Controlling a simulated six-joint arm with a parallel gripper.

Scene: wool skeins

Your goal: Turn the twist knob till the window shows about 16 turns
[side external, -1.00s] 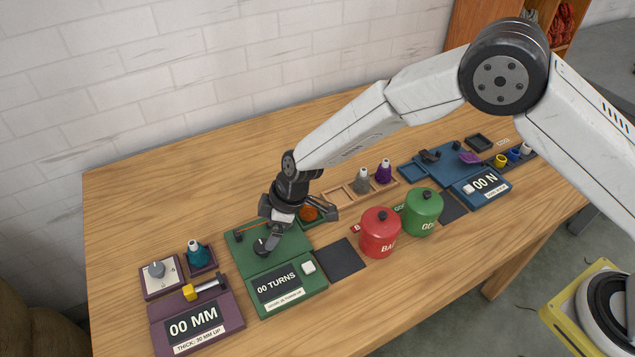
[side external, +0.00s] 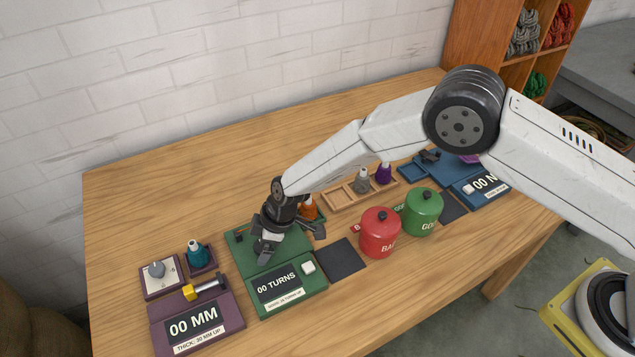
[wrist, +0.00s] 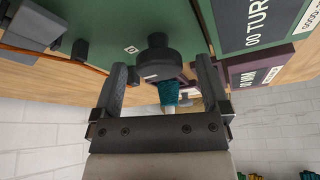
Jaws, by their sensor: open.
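The green twist device (side external: 290,250) has a window (side external: 276,284) that reads 00 TURNS, with a small white label below it. The window also shows, tilted, in the wrist view (wrist: 252,20). The dark twist knob (wrist: 158,62) stands on the green plate. In the side view my gripper (side external: 264,252) is down over the knob and hides most or all of it. In the wrist view my gripper (wrist: 160,68) is open, with one finger on each side of the knob and a visible gap to each finger.
A white button (side external: 308,267) sits right of the window. The purple thickness device (side external: 195,322) is to the left, near a teal cone (side external: 197,254). An orange cone (side external: 309,210) stands close behind my gripper. Right are a dark pad (side external: 341,260) and red (side external: 379,235) and green (side external: 423,214) pots.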

